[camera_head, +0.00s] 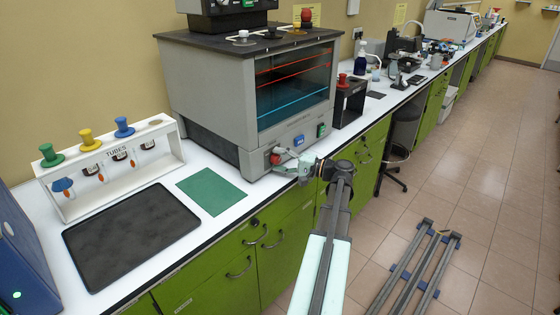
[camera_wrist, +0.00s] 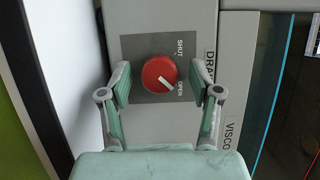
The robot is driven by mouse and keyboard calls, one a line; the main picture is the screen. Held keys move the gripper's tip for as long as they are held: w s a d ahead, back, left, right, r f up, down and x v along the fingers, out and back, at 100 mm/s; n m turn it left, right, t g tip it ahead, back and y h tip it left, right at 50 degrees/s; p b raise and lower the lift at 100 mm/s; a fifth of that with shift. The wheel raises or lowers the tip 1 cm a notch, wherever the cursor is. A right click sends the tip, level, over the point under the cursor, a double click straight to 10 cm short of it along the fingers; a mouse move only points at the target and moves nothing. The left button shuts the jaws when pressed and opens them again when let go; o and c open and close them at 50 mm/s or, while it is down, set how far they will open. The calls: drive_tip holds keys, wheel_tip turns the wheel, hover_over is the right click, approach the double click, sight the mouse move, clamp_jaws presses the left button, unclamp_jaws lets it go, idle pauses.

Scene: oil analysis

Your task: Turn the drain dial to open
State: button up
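The drain dial (camera_wrist: 159,71) is a round red knob with a white pointer line, on a dark grey plate (camera_wrist: 134,46). The plate carries the words SHUT at its upper right and OPEN at its lower right. The pointer line slants to the lower right, close to the word OPEN. In the head view the dial (camera_head: 275,158) is on the lower front of the grey machine (camera_head: 205,85). My gripper (camera_wrist: 160,83) is open, with one green finger on each side of the dial and visible gaps between. It also shows at the machine's front in the head view (camera_head: 281,164).
A blue button (camera_head: 298,140) and a green one (camera_head: 321,130) sit right of the dial. A green mat (camera_head: 211,191), a dark tray (camera_head: 130,238) and a white tube rack (camera_head: 70,203) lie to the left. A black stand (camera_head: 345,108) is right of the machine.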

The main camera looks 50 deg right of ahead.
drive_tip(key=shift+s, duration=0.1)
drive_tip(key=v, duration=1.2)
